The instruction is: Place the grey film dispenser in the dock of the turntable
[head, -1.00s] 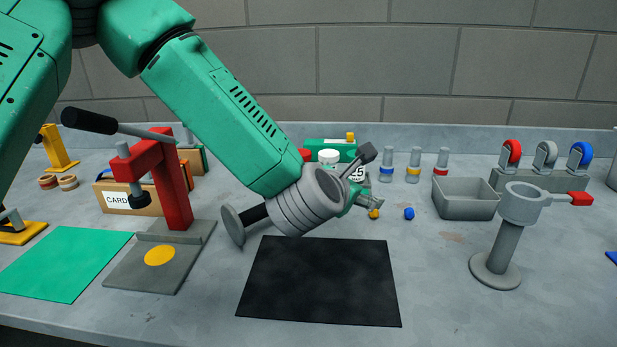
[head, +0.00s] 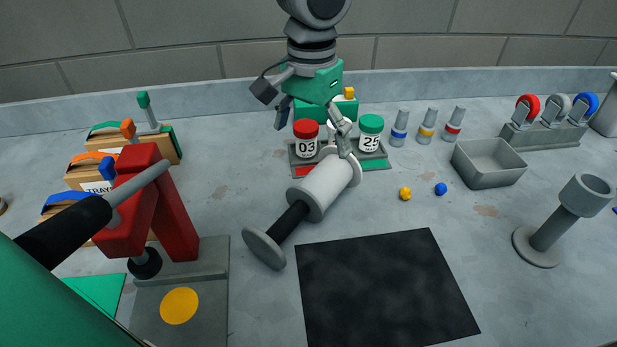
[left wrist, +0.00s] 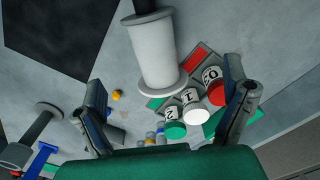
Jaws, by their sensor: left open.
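The film dispenser, as I take it, is a pale grey roll (head: 326,187) with a black handle and a grey end disc. It lies on its side behind the black mat. My left gripper (head: 315,130) is open, above and behind the roll's far end. In the left wrist view the roll (left wrist: 158,55) shows between and beyond the two spread fingers (left wrist: 165,78); nothing is clamped. A grey stand (head: 545,235) with a round cup on a post is at the right. I cannot tell which part is the turntable. My right gripper is not in view.
Jars with red and green lids (head: 370,130) stand close behind the roll. The black mat (head: 385,290) is bare. A red lever press (head: 175,215) stands at the left.

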